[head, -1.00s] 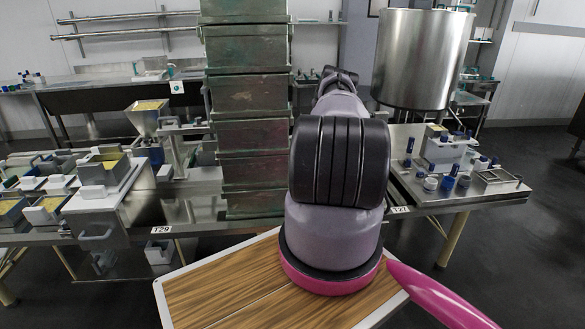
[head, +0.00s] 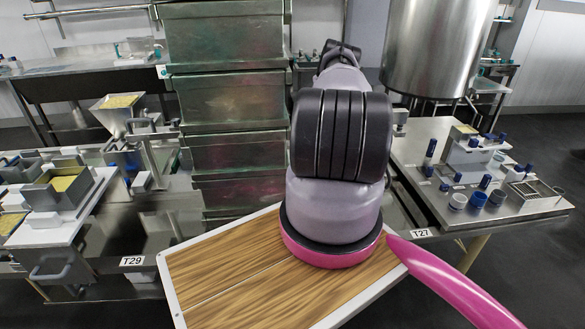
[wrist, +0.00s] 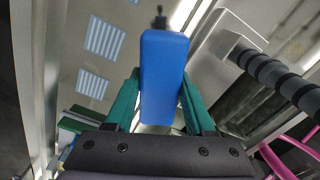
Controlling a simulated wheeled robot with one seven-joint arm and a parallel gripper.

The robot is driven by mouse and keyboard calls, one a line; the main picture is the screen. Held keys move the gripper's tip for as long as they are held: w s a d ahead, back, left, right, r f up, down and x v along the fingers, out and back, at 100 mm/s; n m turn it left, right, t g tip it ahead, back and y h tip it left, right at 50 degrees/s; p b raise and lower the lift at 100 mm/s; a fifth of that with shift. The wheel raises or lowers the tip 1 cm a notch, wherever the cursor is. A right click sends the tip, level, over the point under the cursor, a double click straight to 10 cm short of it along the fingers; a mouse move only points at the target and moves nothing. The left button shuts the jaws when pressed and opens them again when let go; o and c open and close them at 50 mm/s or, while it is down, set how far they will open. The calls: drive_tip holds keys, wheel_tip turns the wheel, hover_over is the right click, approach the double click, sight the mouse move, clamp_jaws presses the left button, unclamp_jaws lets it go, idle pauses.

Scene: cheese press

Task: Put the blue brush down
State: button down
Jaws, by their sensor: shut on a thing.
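The blue brush (wrist: 163,75) shows in the wrist view as a long blue block pointing away from the wrist. My gripper (wrist: 160,105) has its two green fingers on either side of the block and is shut on it. In the head view my own arm hides the gripper and the brush.
A tall stack of green-grey metal bins (head: 235,100) stands straight ahead. Table T27 (head: 520,205) on the right holds several small blue-capped items. Table T29 (head: 150,235) on the left holds moulds and a hopper (head: 118,108). A large steel tank (head: 440,50) stands behind at right.

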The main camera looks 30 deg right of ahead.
drive_tip(key=shift+w, duration=0.25)
drive_tip(key=shift+a, duration=0.2)
drive_tip(key=s+a, duration=0.4)
drive_tip(key=a, duration=1.4)
drive_tip(key=shift+s+a+f, duration=0.15)
drive_tip(key=shift+f, duration=1.6)
drive_tip(key=shift+s+a+f, duration=0.1)
drive_tip(key=shift+a+f, duration=0.05)
drive_tip(key=shift+f, duration=1.55)
drive_tip(key=shift+f, duration=0.65)
drive_tip(key=shift+c, duration=1.3)
unclamp_jaws()
